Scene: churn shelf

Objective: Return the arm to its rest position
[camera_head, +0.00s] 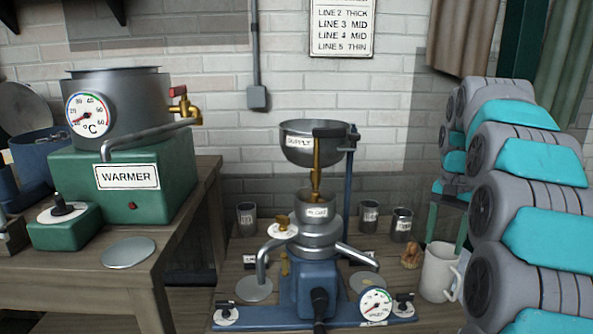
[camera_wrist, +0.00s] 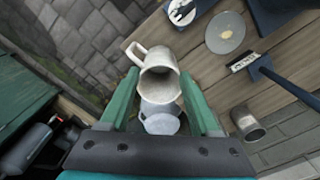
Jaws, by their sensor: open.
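My arm (camera_head: 515,190), grey with teal panels, fills the right side of the head view. My gripper (camera_head: 446,240) has two green fingers pointing down, spread apart, just above a white mug (camera_head: 438,275). The mug stands on the wooden table at the right, its handle to the right. In the wrist view the fingers of my gripper (camera_wrist: 159,74) are open, and the mug (camera_wrist: 157,58) shows between and beyond their tips. Nothing is visibly clamped. A grey rounded thing (camera_wrist: 160,118) also shows between the fingers; I cannot tell what it is.
A blue separator (camera_head: 315,285) with a supply bowl (camera_head: 313,145) stands centrally, left of the mug. Small metal cups (camera_head: 401,226) and a brown lump (camera_head: 411,254) stand near the mug. A green warmer (camera_head: 125,185) with a pot stands on the left table. A brick wall closes the back.

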